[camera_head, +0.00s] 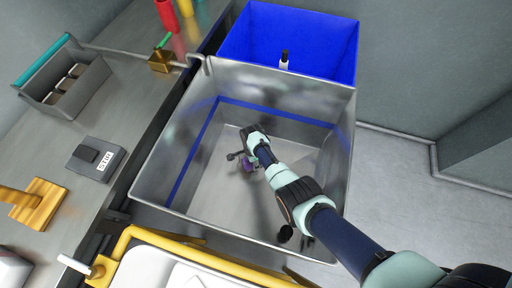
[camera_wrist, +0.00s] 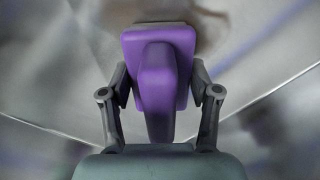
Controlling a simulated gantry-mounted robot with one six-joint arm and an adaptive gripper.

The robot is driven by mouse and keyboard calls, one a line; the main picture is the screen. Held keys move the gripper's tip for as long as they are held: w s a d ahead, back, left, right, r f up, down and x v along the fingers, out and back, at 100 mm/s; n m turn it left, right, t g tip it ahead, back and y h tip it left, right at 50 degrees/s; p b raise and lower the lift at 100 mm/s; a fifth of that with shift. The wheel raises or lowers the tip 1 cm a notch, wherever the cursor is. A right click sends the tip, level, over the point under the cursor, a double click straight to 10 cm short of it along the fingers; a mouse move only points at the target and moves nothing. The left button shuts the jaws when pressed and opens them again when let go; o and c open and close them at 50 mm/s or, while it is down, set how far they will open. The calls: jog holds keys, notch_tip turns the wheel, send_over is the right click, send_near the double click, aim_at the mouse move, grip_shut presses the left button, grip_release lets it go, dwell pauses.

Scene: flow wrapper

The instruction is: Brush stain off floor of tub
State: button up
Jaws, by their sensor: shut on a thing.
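My gripper (camera_wrist: 160,100) is shut on a purple brush (camera_wrist: 160,62), with one finger on each side of it in the wrist view. I cannot tell whether the bristles touch the floor.
The tub has a blue line around its inner walls. A blue bin (camera_head: 320,40) stands behind it. A yellow-framed tray (camera_head: 180,262) stands at the front edge. A counter at left holds a grey box (camera_head: 95,160) and a yellow-handled tool (camera_head: 38,205).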

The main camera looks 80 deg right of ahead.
jog(key=shift+w+d+f+b, duration=0.1)
jog(key=shift+w+f+b, duration=0.1)
jog(key=shift+w+b, duration=0.4)
jog(key=w+b, duration=0.2)
jog(key=w, duration=0.1)
jog(key=shift+d, duration=0.3)
jog(key=shift+r, duration=0.1)
notch_tip(320, 180, up, 6)
jog(key=p, duration=0.5)
jog(key=shift+p, duration=0.35)
jog(key=shift+r, duration=0.1)
notch_tip(320, 180, up, 3)
jog(key=p, duration=0.3)
